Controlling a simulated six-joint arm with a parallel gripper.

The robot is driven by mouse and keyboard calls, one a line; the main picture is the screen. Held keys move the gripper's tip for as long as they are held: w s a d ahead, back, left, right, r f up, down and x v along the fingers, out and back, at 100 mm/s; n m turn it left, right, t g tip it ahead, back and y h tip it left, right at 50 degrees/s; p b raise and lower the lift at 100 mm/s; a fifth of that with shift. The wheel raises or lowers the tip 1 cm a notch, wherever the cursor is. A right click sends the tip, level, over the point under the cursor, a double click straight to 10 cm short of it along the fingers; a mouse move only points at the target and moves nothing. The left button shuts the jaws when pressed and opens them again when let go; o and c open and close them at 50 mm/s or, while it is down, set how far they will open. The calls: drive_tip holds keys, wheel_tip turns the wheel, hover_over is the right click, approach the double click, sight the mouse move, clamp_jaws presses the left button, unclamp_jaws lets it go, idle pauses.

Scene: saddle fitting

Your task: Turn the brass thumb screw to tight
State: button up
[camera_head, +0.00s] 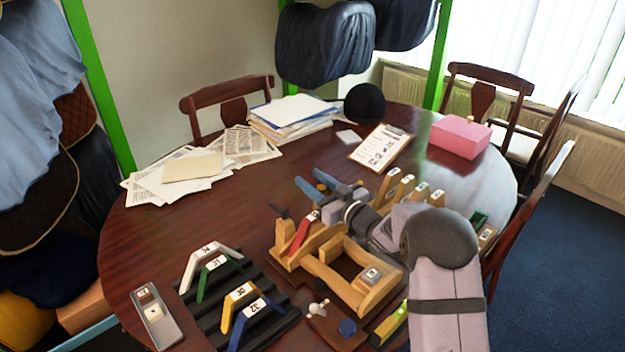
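A small pale, wing-shaped screw (318,308) stands on a brown wooden block at the front of the table. It may be the brass thumb screw, but its colour and how tight it sits cannot be told at this size. A wooden frame (322,270), apparently the saddle stand, lies just behind it, with a small grey labelled block (369,277) on its right part. My gripper (309,179) is over the table behind the frame, well away from the screw.
Labelled white, green, yellow and blue arches (250,322) stand in a black rack to the left. A blue knob (348,327) and a yellow-green level (391,325) are near the screw. My arm covers the right front. The table's left middle is clear (160,235).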

clamp_jaws()
drive_tip(key=shift+w+m+t+h+b, duration=0.15)
drive_tip(key=shift+m+t+h+b, duration=0.4)
drive_tip(key=shift+b, duration=0.2)
drive_tip(key=shift+d+m+h, duration=0.2)
drive_tip(key=shift+m+h, duration=0.05)
drive_tip(key=shift+h, duration=0.2)
drive_tip(key=shift+w, duration=0.1)
unclamp_jaws()
wheel_tip(320, 180, up, 10)
